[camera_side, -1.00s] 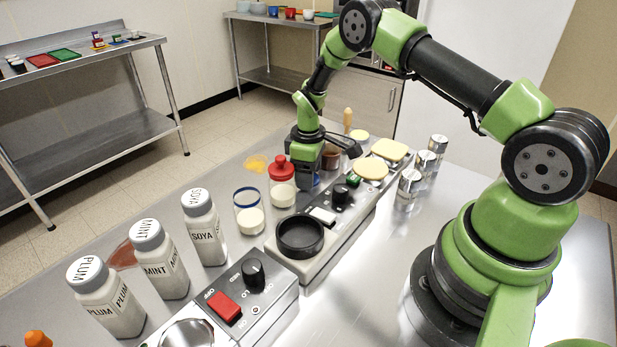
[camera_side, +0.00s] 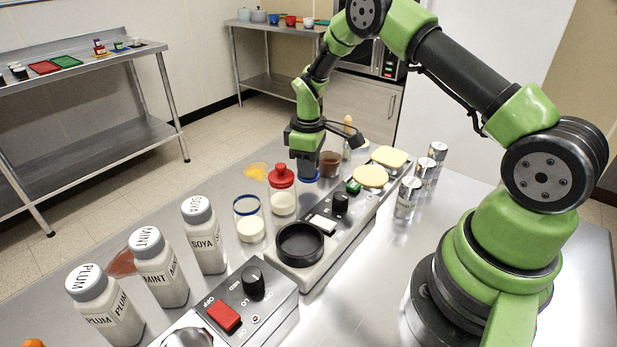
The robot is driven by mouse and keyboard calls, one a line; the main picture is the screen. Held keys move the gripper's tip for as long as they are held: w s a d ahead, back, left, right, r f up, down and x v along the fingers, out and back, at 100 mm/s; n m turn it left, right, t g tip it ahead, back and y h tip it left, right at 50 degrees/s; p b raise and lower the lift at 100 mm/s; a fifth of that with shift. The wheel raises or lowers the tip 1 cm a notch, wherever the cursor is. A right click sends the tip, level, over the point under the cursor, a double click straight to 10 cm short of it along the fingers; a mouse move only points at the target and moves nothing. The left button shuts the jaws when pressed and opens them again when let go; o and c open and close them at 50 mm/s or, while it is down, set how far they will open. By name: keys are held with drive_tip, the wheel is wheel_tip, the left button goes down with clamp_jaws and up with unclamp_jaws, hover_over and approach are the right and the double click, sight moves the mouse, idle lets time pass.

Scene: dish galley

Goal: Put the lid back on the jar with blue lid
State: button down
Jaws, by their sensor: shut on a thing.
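The jar (camera_side: 249,222) is clear with a blue rim and pale contents. It stands upright and uncovered left of the black round dish. My gripper (camera_side: 307,168) points down behind and right of it, beyond the red-lidded jar. It is shut on the blue lid (camera_side: 309,179), which shows as a blue disc just under the fingers. The fingers themselves are mostly hidden, and I cannot tell how far the lid is above the table.
A red-lidded jar (camera_side: 282,190) stands between the open jar and my gripper. A brown cup (camera_side: 330,164) is right of the lid. The scale-like unit with a black dish (camera_side: 300,243) lies in front. Labelled bottles (camera_side: 204,236) stand left; metal cans (camera_side: 407,198) stand right.

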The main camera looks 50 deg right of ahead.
wheel_tip(320, 180, up, 17)
drive_tip(key=a+n, duration=0.6)
drive_tip(key=a, duration=1.2)
wheel_tip(320, 180, down, 12)
drive_tip(key=shift+d, duration=0.25)
idle(1.8)
drive_tip(key=shift+c, duration=2.4)
unclamp_jaws()
